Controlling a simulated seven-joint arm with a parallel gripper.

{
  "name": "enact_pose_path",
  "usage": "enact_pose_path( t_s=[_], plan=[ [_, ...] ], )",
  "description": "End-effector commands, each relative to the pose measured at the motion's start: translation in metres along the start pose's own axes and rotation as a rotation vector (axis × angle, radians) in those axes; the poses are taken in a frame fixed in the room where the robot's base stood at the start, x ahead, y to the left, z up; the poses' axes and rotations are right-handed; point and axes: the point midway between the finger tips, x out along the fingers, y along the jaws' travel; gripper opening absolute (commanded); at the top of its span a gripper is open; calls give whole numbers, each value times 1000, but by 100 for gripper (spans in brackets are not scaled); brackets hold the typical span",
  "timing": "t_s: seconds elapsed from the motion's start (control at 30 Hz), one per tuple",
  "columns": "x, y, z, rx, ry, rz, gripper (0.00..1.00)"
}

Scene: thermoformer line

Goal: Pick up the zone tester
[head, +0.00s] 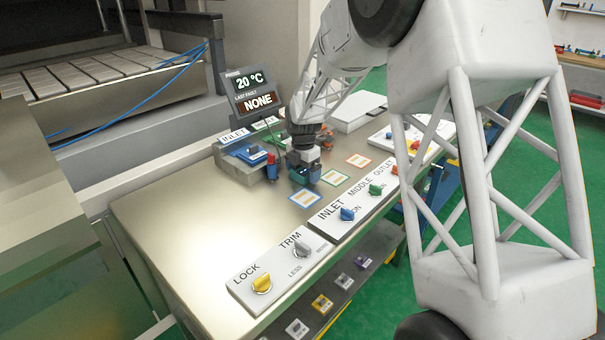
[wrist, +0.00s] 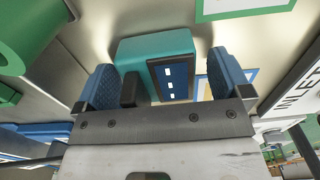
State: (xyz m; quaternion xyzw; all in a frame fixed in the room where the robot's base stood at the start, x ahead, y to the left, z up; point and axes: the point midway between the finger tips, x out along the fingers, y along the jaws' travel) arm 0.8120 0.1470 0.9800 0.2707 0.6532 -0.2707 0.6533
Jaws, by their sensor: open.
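A teal block with a dark blue face bearing white marks (wrist: 155,45), which looks like the zone tester, sits between the two blue fingers of my gripper (wrist: 165,82) in the wrist view. The fingers stand open on either side of it, with a gap visible at least on the right. In the head view my gripper (head: 303,166) is low over the bench, beside the row of coloured cards. My gripper hides most of the block there. I cannot tell whether either finger touches it.
The metal bench (head: 190,230) is clear at front left. A blue device (head: 250,153) sits on the INLET holder just left of my gripper. A display (head: 252,90) reads 20 °C and NONE. Knob panels (head: 280,268) line the right edge. A blue-framed card (head: 304,198) lies in front.

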Motion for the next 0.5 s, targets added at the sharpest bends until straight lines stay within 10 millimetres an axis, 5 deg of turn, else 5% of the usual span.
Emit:
enact_pose_path(
  t_s=[0.13,0.5],
  plan=[
    [0,0,0,0,0,0,94],
    [0,0,0,0,0,0,38]
  ],
)
